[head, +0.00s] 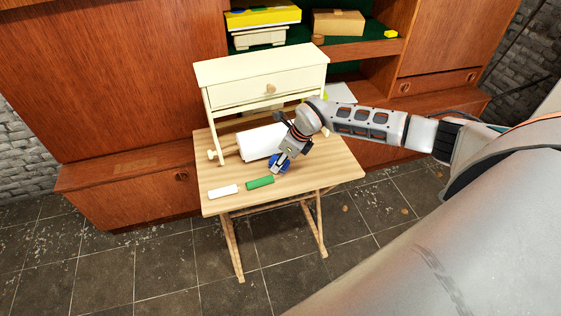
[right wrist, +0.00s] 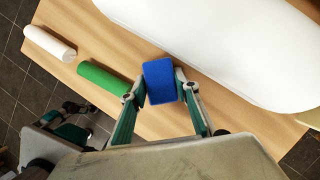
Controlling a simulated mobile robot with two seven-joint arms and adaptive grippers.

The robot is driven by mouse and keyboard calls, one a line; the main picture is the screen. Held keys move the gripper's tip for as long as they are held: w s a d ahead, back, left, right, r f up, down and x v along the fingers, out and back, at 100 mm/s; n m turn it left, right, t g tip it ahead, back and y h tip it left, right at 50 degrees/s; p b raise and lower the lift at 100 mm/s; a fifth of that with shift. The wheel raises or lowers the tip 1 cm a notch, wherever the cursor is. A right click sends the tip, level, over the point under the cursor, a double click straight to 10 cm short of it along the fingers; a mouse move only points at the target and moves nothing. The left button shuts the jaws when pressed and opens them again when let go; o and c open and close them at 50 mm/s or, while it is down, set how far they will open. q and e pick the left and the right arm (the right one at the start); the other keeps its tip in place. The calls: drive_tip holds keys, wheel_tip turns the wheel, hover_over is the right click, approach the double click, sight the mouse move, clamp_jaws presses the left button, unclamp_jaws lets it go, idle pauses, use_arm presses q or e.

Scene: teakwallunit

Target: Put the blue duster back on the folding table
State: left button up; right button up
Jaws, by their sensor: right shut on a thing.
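The blue duster (right wrist: 159,82) is between the fingers of my right gripper (right wrist: 158,92), which is shut on it. In the head view the duster (head: 278,165) is low over the top of the wooden folding table (head: 325,169). I cannot tell whether it touches the table top. The right arm reaches in from the right. A green cylinder (head: 260,183) and a white cylinder (head: 223,191) lie on the table near its front left edge.
A cream drawer unit (head: 262,75) stands at the back of the table. A white roll (head: 258,141) lies in front of it, close to my right gripper. A wooden wall unit (head: 110,80) stands behind. The table's right front is clear.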

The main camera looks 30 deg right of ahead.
drive_tip(key=shift+f, duration=0.2)
drive_tip(key=o, duration=1.1)
drive_tip(key=shift+r, duration=0.1)
